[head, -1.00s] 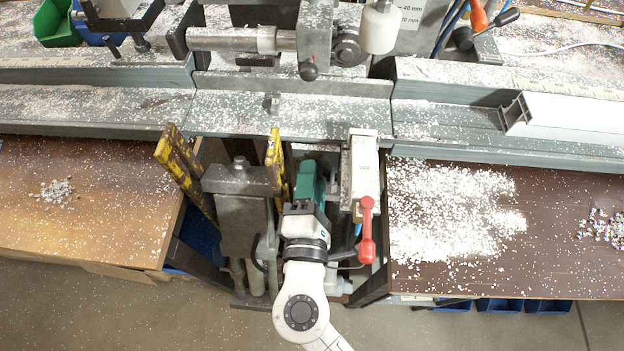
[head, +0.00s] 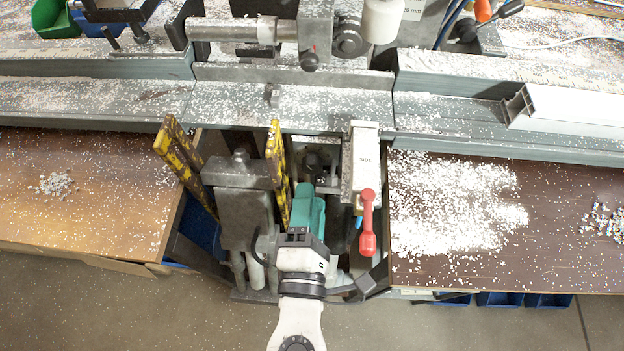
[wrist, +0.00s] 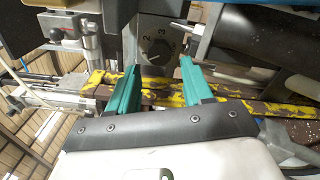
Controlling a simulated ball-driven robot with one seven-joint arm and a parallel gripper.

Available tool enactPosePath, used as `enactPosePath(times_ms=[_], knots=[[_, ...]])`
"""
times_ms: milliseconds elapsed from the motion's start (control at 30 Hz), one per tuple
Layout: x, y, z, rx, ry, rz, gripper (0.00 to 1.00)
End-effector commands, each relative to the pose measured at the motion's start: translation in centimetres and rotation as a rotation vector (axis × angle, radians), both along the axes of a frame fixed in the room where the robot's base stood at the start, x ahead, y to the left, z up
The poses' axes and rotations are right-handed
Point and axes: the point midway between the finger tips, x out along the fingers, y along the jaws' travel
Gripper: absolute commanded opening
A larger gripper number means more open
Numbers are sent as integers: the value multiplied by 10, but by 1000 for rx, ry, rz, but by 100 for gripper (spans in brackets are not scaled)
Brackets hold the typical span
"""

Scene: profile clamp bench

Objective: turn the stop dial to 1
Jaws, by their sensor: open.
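The stop dial (wrist: 153,52) is a dark round knob on a grey plate, in the upper middle of the wrist view. The figures 2 and 3 are readable above it; I cannot read a 1 or tell which figure it points at. My gripper (wrist: 160,70) has two teal fingers, spread apart and empty, with the dial beyond and between their tips, not touched. In the head view my gripper (head: 307,208) is over the gap between the two benches, right of the yellow bars.
Yellow worn bars (head: 181,165) stand left of my gripper and cross behind the fingers in the wrist view. A white block (head: 365,160) and a red-handled lever (head: 367,225) are close on the right. A grey rail (head: 290,105) runs across behind. White chips cover the right bench.

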Motion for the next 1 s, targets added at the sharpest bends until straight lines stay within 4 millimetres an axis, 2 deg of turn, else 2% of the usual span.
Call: enactPosePath(times_ms=[100,333,1000], knots=[[-23,1,-1,-1,2,3,50],[-47,2,-1,-1,0,1,50],[-51,2,1,-1,0,0,50]])
